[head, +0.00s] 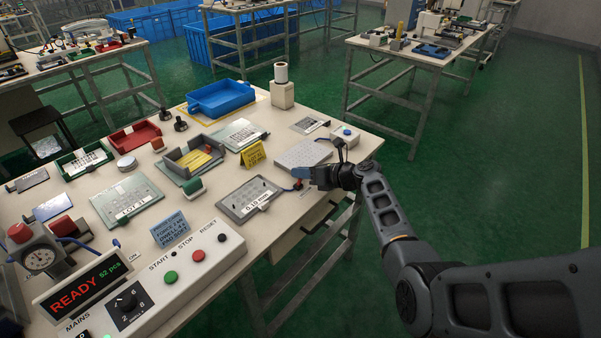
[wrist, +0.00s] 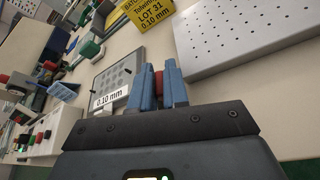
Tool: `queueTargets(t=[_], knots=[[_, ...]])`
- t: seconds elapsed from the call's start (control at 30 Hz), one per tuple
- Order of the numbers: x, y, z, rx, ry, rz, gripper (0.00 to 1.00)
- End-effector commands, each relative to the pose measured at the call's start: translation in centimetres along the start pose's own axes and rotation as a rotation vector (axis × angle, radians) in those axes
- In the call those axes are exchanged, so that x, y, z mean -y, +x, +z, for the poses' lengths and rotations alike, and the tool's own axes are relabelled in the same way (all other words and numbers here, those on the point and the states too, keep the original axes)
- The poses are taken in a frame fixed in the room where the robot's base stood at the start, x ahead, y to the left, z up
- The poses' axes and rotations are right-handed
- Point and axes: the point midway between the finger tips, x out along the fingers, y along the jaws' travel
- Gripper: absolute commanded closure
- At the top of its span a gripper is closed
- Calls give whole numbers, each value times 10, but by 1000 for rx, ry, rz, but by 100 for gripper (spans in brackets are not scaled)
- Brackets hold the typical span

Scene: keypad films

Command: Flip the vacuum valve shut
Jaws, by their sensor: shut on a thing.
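The vacuum valve's red handle (wrist: 158,84) shows between the blue fingers of my gripper (wrist: 158,72) in the wrist view. My gripper is shut on this handle. In the head view my gripper (head: 302,173) is low at the right edge of the bench, and a small red-orange part (head: 298,186) shows just below its fingers. The valve's body is mostly hidden by my gripper, so I cannot tell its exact angle. A pale perforated plate (head: 303,153) lies just behind my gripper, and it fills the upper right of the wrist view (wrist: 240,38).
A grey plate with round marks (head: 236,194) lies left of my gripper. A yellow sign (head: 253,154) stands behind it. A small box with a blue button (head: 345,133) sits behind my gripper. The control panel (head: 170,285) is at the front left. Open floor lies right of the bench.

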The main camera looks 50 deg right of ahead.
Motion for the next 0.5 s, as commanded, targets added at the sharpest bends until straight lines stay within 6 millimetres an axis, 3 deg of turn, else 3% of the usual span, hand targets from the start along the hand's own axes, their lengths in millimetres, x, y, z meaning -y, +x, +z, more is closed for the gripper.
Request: queueTargets(t=[0.5], knots=[[5, 0, -1, -2, 93, 38, 100]])
